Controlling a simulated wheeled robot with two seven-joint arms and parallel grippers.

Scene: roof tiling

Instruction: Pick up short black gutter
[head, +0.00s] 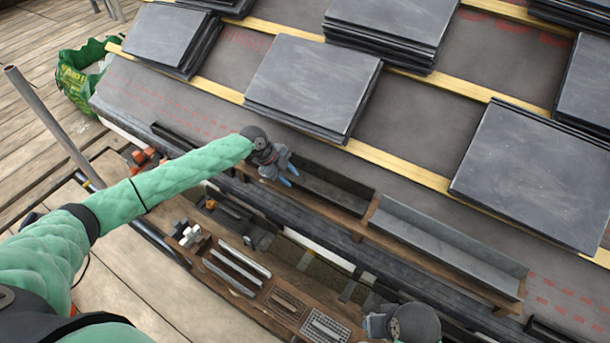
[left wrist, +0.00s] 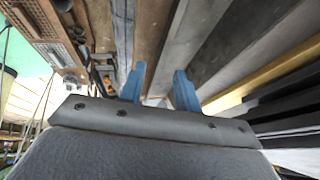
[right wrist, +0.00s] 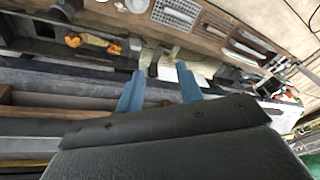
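A black gutter (head: 335,188) lies as an open trough along the lower edge of the roof, just left of a longer grey gutter (head: 450,247). My left arm and gripper hide its left part. A dark strip (head: 176,136) shows on the other side of the arm; I cannot tell whether it is the same piece. My left gripper (head: 291,177) is over the black gutter's left part, with its blue fingers apart and nothing between them in the left wrist view (left wrist: 160,88). My right gripper is open and empty in the right wrist view (right wrist: 160,85).
A wooden bench (head: 262,299) with metal strips, small trays and tools stands below the gutters. Stacks of slate tiles (head: 312,85) lie on the roof above, between yellow battens (head: 425,170). A green bag (head: 80,75) and a scaffold pole (head: 50,122) are at the left.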

